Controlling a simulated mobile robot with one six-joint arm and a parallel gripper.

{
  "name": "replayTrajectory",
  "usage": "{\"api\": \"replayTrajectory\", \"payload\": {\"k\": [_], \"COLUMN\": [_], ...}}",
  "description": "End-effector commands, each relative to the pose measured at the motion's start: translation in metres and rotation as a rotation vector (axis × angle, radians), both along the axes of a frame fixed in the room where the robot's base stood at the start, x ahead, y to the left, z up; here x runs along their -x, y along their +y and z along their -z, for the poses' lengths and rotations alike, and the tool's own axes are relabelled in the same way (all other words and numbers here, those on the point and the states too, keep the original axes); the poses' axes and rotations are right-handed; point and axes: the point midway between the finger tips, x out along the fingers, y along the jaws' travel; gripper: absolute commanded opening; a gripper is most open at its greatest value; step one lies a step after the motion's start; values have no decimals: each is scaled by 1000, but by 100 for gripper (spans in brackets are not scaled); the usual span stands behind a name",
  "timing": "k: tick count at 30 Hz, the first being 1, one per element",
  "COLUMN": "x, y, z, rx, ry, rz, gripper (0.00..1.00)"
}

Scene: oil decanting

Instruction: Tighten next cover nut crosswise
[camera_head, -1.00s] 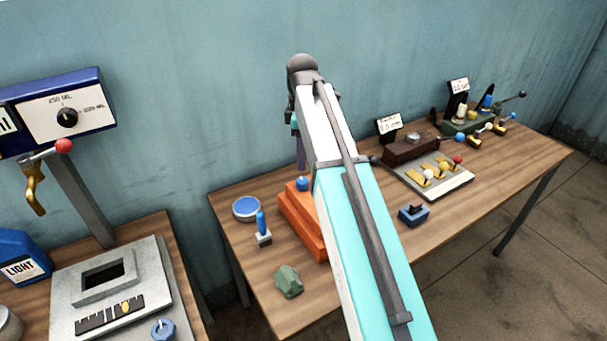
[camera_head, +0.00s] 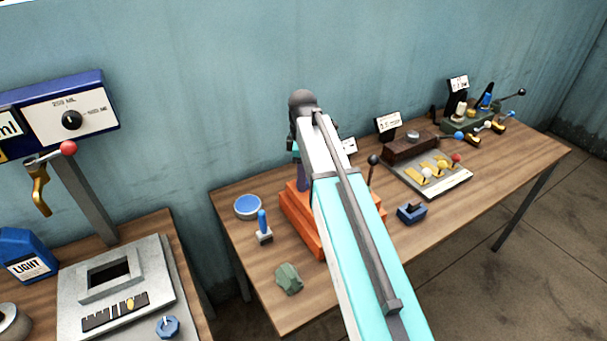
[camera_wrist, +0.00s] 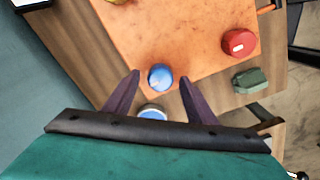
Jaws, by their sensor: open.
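An orange block (camera_head: 305,237) stands on the table to the right, partly hidden behind my arm. In the wrist view its orange top (camera_wrist: 180,35) carries a blue nut (camera_wrist: 160,77) near one edge, a red nut (camera_wrist: 239,43) near a corner and a bit of yellow at the picture's top edge. My gripper (camera_wrist: 160,84) is open, its two dark purple fingers on either side of the blue nut with gaps showing. I cannot tell whether the fingertips are down to the nut's height. In the head view the gripper is mostly hidden by my arm.
A blue round lid (camera_head: 247,207), a blue-handled stamp-like tool (camera_head: 263,228) and a green lump (camera_head: 288,279) lie left of the block. A small blue box (camera_head: 411,213) and a plate with coloured knobs (camera_head: 440,177) lie right. A wall is behind.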

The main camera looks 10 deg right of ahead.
Motion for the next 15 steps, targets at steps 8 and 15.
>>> {"api": "replayTrajectory", "payload": {"k": [8, 15], "x": [0, 0], "y": [0, 0], "z": [1, 1], "rx": [0, 0], "ry": [0, -1], "rz": [0, 0], "gripper": [51, 14]}}
